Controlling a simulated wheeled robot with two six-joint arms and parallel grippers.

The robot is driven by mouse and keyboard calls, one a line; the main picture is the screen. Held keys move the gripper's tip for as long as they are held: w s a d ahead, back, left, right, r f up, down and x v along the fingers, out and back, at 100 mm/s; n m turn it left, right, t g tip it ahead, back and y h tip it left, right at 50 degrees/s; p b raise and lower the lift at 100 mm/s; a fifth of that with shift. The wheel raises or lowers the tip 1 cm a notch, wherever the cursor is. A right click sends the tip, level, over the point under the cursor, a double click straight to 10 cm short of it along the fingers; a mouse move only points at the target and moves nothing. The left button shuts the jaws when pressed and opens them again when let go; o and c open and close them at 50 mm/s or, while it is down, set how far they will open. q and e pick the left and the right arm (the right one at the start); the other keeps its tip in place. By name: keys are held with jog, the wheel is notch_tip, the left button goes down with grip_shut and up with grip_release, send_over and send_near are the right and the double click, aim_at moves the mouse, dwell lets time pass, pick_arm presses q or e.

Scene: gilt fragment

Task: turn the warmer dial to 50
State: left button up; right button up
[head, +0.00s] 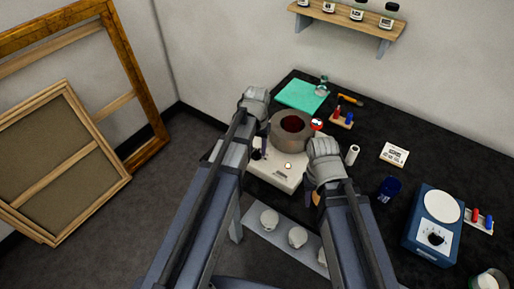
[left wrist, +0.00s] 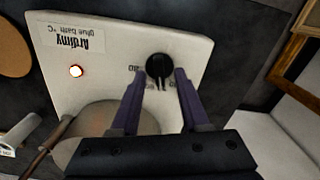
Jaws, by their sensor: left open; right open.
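The white glue-bath warmer (head: 272,176) stands on the dark bench, with a round grey pot (head: 291,143) on it. In the left wrist view the warmer's panel (left wrist: 110,78) carries a "glue bath °C" label and a lit round lamp (left wrist: 76,71). Its black dial (left wrist: 159,66) has small scale figures around it, partly covered and not clearly readable. My left gripper (left wrist: 159,78) is open, with its purple fingertips on either side of the dial; contact cannot be told. My right gripper (head: 317,196) is right of the warmer, its fingers mostly hidden by its wrist.
A blue hotplate (head: 425,246) with its own black knob stands at the right. A blue cup (head: 389,188), a white card (head: 394,153) and a green mat (head: 301,96) lie around the bench. Several pale round pieces (head: 298,236) lie in front of the warmer.

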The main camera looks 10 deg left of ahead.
aim_at(258, 152)
pick_arm(q)
jog(key=shift+r, duration=0.1)
pick_arm(e)
jog(key=shift+r, duration=0.1)
pick_arm(q)
notch_tip(258, 152, up, 8)
jog(key=p, duration=0.8)
pick_arm(e)
notch_tip(258, 152, up, 8)
jog(key=shift+f, duration=0.2)
pick_arm(q)
jog(key=shift+f, duration=0.2)
jog(key=shift+s+d+f, duration=0.1)
jog(key=shift+s+d, duration=0.1)
jog(key=shift+s, duration=0.05)
jog(key=s+d+f+m+b, duration=0.1)
jog(key=s+d, duration=0.3)
jog(key=s, duration=0.3)
jog(key=s+d+f+m+y+b, duration=0.1)
jog(key=s+d+b, duration=0.1)
jog(key=s+d, duration=0.3)
jog(key=s, duration=0.2)
jog(key=shift+s+d+f+m, duration=0.25)
jog(key=shift+s+d+m, duration=0.05)
jog(key=shift+m, duration=0.1)
pick_arm(e)
notch_tip(258, 152, down, 3)
jog(key=shift+r, duration=0.1)
